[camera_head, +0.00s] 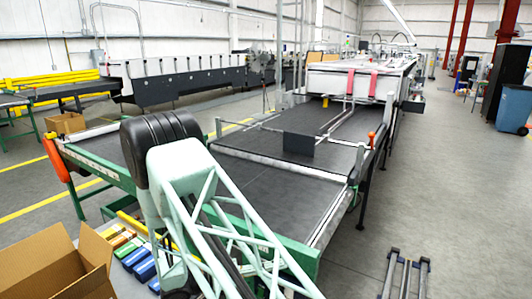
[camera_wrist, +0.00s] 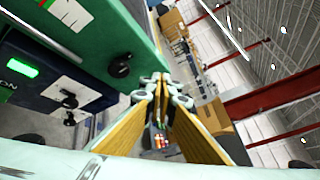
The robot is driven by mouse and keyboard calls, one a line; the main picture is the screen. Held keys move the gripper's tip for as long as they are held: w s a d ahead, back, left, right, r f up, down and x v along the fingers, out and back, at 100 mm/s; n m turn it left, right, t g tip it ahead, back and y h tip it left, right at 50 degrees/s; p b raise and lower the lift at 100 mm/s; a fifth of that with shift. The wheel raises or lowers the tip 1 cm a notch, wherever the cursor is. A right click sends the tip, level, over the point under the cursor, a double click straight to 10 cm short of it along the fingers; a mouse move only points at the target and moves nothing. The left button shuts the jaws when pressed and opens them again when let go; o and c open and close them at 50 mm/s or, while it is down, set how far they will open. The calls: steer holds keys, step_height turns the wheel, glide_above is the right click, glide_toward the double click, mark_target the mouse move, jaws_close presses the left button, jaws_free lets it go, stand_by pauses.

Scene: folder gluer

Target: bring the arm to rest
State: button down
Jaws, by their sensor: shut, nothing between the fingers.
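My gripper (camera_wrist: 163,84) shows in the wrist view. Its two yellow-padded fingers converge at the tips, and it is shut and empty. Beyond and left of the fingertips is a green and dark machine panel with black knobs (camera_wrist: 121,66) and a lit green display (camera_wrist: 22,68). I cannot tell the exact gap between the fingers and the panel. In the camera_head view my pale mint lattice arm rises from the bottom in front of the conveyor. My gripper cannot be made out there.
The black-belted conveyor (camera_head: 270,178) runs back to the white machine (camera_head: 352,80). An open cardboard box (camera_head: 40,262) and several coloured packs (camera_head: 140,262) are at lower left. A blue bin (camera_head: 514,108) stands at right. The grey floor at right is mostly clear.

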steer(key=s+d+r+m+g+y, duration=0.1)
steer(key=s+d+r+m+g, duration=0.1)
steer(key=s+d+r+m, duration=0.4)
steer(key=s+d+r+m+g+y, duration=0.2)
steer(key=s+d+r+m+g, duration=0.15)
steer(key=r, duration=0.45)
steer(key=s+d+r+m+g+y, duration=0.1)
steer(key=s+d+r+m+g, duration=0.1)
steer(key=s+d+r+m, duration=0.35)
steer(key=s+d+r+m+t+y, duration=0.1)
steer(key=s+r+m+y, duration=0.4)
steer(key=s, duration=0.8)
steer(key=s+r+m+t+y, duration=0.4)
steer(key=s+r+m+y, duration=0.1)
steer(key=s+r+m, duration=0.7)
steer(key=shift+s+d+r+m+y, duration=0.2)
steer(key=shift+s+d+m+y, duration=0.3)
steer(key=shift+s, duration=0.65)
